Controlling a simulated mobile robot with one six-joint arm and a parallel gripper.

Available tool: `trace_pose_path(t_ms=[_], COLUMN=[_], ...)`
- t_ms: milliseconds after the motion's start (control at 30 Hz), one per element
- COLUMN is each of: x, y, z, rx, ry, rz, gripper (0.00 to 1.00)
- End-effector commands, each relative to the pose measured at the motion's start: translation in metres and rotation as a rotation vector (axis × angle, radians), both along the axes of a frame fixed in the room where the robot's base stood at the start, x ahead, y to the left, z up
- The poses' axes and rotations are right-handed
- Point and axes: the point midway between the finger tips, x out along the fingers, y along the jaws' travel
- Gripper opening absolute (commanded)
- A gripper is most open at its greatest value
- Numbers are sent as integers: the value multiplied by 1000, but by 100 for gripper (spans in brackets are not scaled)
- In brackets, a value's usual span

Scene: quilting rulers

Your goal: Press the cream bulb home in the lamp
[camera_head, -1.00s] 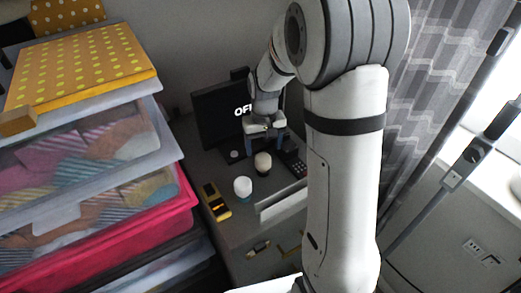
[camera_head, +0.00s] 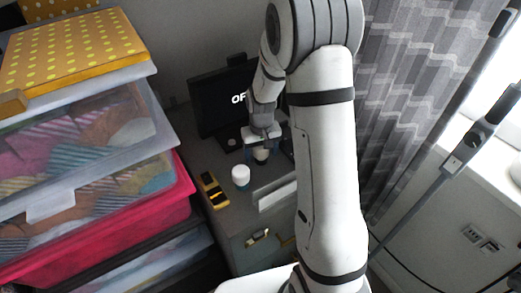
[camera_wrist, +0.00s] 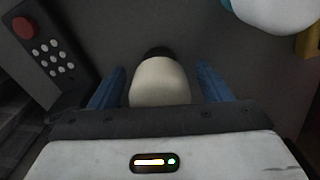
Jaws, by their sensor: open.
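The cream bulb (camera_head: 261,155) stands on the grey cabinet top, in front of a black screen reading "OF", its last part hidden by my arm. In the wrist view the cream bulb (camera_wrist: 160,84) sits between my blue fingers, with a dark part (camera_wrist: 158,52) at its far end. I cannot tell whether that dark part is the lamp's socket, or how deep the bulb sits. My gripper (camera_wrist: 160,70) is open around the bulb, with gaps visible on both sides. In the head view my gripper (camera_head: 262,144) covers the bulb's upper part.
A white, teal-based round object (camera_head: 240,176) stands left of the bulb. A yellow-and-black tool (camera_head: 213,190) lies further left. A remote with a red button (camera_wrist: 45,47) lies close by. The black screen (camera_head: 222,100) stands behind. Stacked fabric drawers (camera_head: 90,165) crowd the left.

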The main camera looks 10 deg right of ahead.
Motion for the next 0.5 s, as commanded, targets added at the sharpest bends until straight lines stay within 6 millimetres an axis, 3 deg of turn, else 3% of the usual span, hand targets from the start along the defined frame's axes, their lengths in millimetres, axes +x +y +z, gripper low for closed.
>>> trace_pose_path(t_ms=[67,500], x=[0,0], y=[0,-1], z=[0,0], rx=[0,0], ry=[0,0], rz=[0,-1], gripper=[70,34])
